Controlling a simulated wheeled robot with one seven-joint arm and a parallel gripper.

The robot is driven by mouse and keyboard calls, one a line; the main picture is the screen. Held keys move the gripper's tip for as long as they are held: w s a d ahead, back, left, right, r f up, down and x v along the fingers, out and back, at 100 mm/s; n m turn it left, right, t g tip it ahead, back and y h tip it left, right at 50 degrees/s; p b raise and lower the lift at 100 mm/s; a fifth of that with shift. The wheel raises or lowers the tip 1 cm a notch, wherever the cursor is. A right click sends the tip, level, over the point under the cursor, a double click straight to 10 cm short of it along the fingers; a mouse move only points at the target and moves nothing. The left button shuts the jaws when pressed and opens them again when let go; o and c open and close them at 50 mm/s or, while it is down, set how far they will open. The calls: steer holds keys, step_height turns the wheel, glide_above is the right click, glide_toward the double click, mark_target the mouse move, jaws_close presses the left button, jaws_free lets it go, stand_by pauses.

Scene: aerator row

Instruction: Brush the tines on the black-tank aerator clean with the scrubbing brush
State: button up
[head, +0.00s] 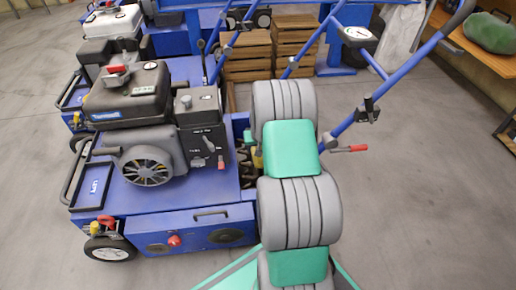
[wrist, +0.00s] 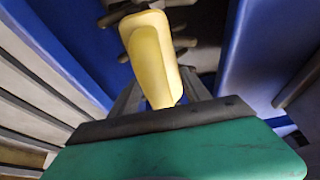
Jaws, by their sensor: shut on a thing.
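The black-tank aerator (head: 130,100) stands nearest in the head view, a blue machine with a black engine and tank. Its dark tines (head: 243,168) show in a gap at its right side, partly covered by my arm. In the wrist view dark metal tines (wrist: 183,43) lie just past the brush. My gripper (wrist: 160,104) is shut on the yellow handle of the scrubbing brush (wrist: 150,55), which points toward the tines. A small yellow bit of the brush (head: 257,161) shows beside my arm in the head view. The bristles are hidden, so I cannot tell whether they touch the tines.
A white-tank aerator (head: 110,22) stands behind. The near machine's blue handlebar (head: 375,95) with a red-tipped lever (head: 350,149) rises right of my arm. Wooden crates (head: 248,58) stand at the back. A shelf with a green sack (head: 490,33) is at right. Floor at right is clear.

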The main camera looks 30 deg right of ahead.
steer(key=shift+s+a+p, duration=0.3)
steer(key=shift+s+p, duration=0.05)
steer(key=shift+s, duration=0.3)
steer(key=shift+s+a+p, duration=0.35)
steer(key=shift+s, duration=0.3)
steer(key=shift+s+a+p, duration=0.3)
steer(key=shift+s+p, duration=0.05)
steer(key=shift+s, duration=0.3)
steer(key=shift+s+a+f, duration=0.2)
steer(key=shift+s, duration=0.2)
steer(key=shift+w+d+f+b, duration=0.1)
steer(key=shift+w+d+b, duration=0.25)
steer(key=shift+w, duration=0.35)
steer(key=shift+w+d+r+b, duration=0.1)
steer(key=shift+w+d+b, duration=0.25)
steer(key=shift+w, duration=0.35)
steer(key=shift+w+d+f+b, duration=0.1)
steer(key=shift+w+d+b, duration=0.25)
steer(key=shift+w, duration=0.35)
steer(key=shift+w+d, duration=0.1)
steer(key=shift+w, duration=0.1)
